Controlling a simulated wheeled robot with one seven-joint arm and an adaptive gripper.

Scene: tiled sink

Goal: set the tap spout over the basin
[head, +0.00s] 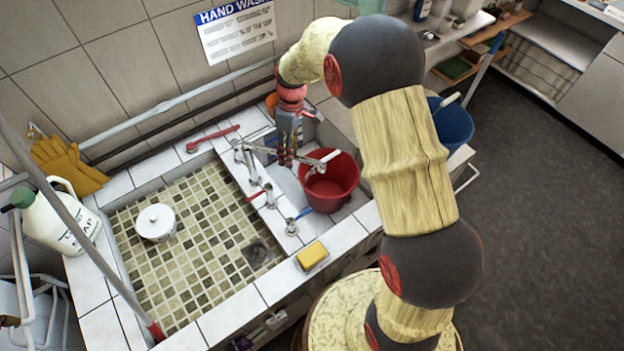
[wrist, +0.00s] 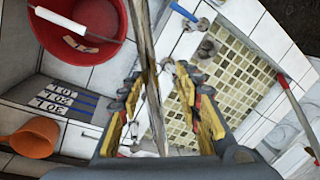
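The chrome tap spout (head: 262,149) runs from the tap on the white tiled divider towards the right, its far end near the red bucket (head: 336,188). In the wrist view the spout (wrist: 143,35) is a long metal bar passing between my fingers. My gripper (head: 286,160) points down at the spout. In the wrist view my gripper (wrist: 154,73) has its fingers apart, one on each side of the bar; whether either finger touches it is unclear. The tiled basin (head: 205,245) lies left of the divider, and its tiles also show in the wrist view (wrist: 235,68).
Red (head: 255,196) and blue (head: 302,213) tap levers stand on the divider. A yellow sponge (head: 312,254) lies on the front rim. A soap jug (head: 58,215), gloves (head: 68,163) and a slanting pole (head: 80,224) are at left.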

